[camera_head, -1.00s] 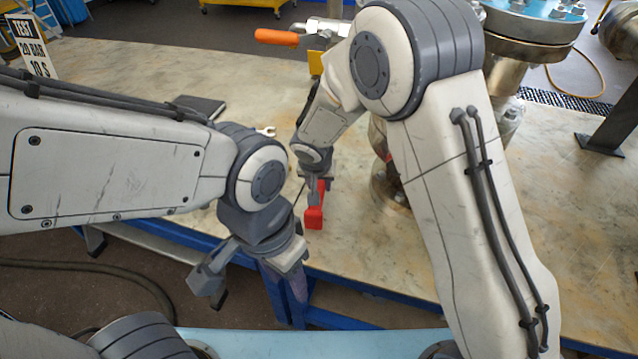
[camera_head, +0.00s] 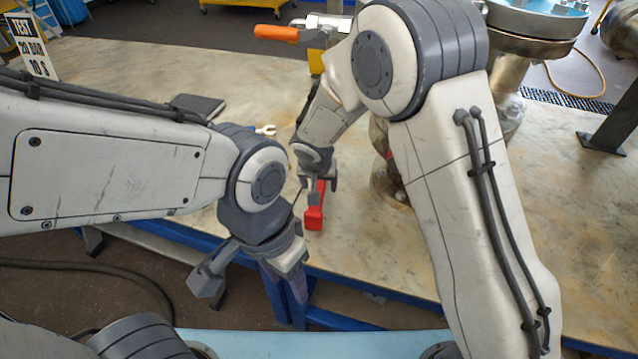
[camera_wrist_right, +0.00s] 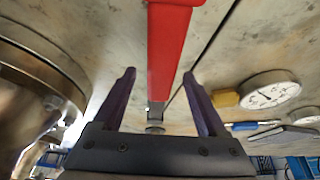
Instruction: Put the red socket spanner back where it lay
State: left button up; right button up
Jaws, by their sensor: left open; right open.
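The red socket spanner (camera_head: 314,218) lies on the stone-topped bench (camera_head: 450,245) near its front edge. My right gripper (camera_head: 323,187) is open at the far part of the spanner and hides some of it in the head view. In the right wrist view the red handle (camera_wrist_right: 171,40) runs down between the spread fingers of the right gripper (camera_wrist_right: 160,74), with a gap on each side. My left gripper (camera_head: 252,287) is open and empty, in front of the bench's front edge, apart from the spanner.
A flanged vessel (camera_head: 531,22) stands at the back right. A dial gauge (camera_wrist_right: 269,91) shows in the right wrist view. The bench front right is clear.

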jog(key=p+v, duration=0.2)
jog(key=v, duration=0.7)
jog(key=shift+w+r, duration=0.1)
jog(key=shift+s+r, duration=0.4)
jog(key=shift+r, duration=0.2)
jog(key=s+d+r+n+g+y, duration=0.1)
jog(key=s+d+r+n+g, duration=0.15)
jog(key=s, duration=0.65)
jog(key=s+d+r+n+g+p, duration=0.15)
jog(key=s+n, duration=0.25)
jog(key=s, duration=0.5)
jog(key=s+d+r+n+g+y, duration=0.1)
jog(key=s+r+n, duration=0.2)
jog(key=s, duration=0.6)
notch_tip(320, 180, up, 20)
jog(key=p, duration=1.9)
jog(key=shift+d+m, duration=0.2)
jog(key=shift+m, duration=0.15)
jog(key=shift+f, duration=0.2)
